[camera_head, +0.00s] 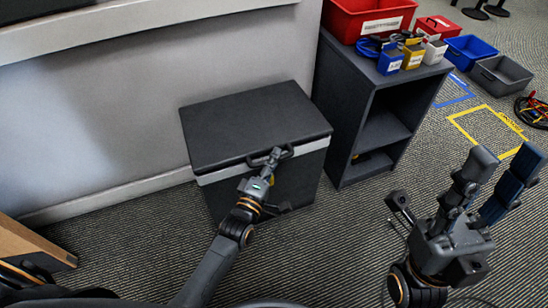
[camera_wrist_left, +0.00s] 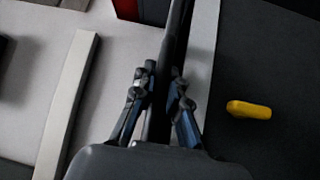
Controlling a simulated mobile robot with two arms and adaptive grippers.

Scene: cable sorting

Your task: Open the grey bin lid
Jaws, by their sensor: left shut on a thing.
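The grey bin (camera_head: 290,182) stands on the carpet against the wall. Its dark lid (camera_head: 255,122) lies flat and closed on top, with a light grey band below its front edge. A dark handle (camera_head: 268,156) sits at the middle of that front edge. My left gripper (camera_head: 273,158) is shut on the handle. In the left wrist view the two fingers of this gripper (camera_wrist_left: 160,95) lie on either side of a dark bar (camera_wrist_left: 172,50). My right gripper (camera_head: 497,178) is held in the air at the right, its fingers apart and empty.
A dark shelf cabinet (camera_head: 350,80) stands right of the bin, carrying a red bin (camera_head: 365,12) and small labelled boxes. Blue (camera_head: 468,50) and grey bins (camera_head: 500,76) and cables (camera_head: 530,110) lie beyond. A yellow piece (camera_wrist_left: 249,110) shows in the left wrist view. Carpet in front is clear.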

